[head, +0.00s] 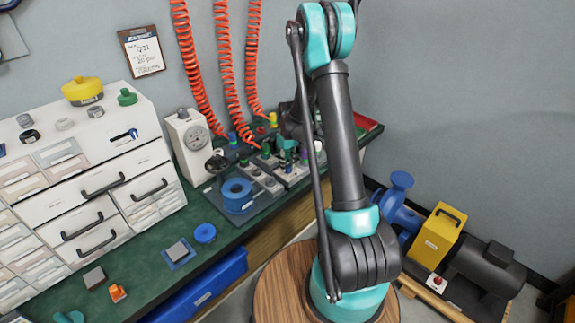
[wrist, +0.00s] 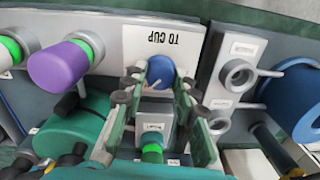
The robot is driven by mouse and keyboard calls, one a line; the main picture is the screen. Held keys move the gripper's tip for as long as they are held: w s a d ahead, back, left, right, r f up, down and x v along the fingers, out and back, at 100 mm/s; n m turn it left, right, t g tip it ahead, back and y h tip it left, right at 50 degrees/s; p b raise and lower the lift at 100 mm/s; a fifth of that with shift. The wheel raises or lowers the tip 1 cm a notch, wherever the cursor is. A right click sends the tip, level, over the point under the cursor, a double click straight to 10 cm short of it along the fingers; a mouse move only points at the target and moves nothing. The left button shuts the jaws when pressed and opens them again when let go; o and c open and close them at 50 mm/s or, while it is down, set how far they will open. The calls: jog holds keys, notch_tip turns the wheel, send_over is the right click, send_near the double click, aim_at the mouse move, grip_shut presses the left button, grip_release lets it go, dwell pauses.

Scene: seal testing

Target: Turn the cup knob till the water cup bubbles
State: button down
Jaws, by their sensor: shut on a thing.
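The panel sits among the fittings at the back of the green bench. In the head view my arm covers part of that area, and my gripper (head: 292,120) shows only as a dark shape behind the arm. I cannot make out the water cup or any bubbles in either view.
A purple knob (wrist: 58,68) stands left of the blue knob. A grey port (wrist: 238,75) and a large blue ring (wrist: 295,103) are at right. A green-banded fitting (wrist: 152,147) lies below. A white gauge box (head: 188,147) and orange coiled hoses (head: 228,75) stand nearby.

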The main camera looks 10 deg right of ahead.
aim_at(289, 166)
jog(key=m, duration=0.5)
jog(key=shift+m, duration=2.5)
jog(key=c, duration=1.2)
grip_release()
jog(key=r, duration=1.2)
jog(key=shift+s+d, duration=0.15)
jog(key=shift+d, duration=0.1)
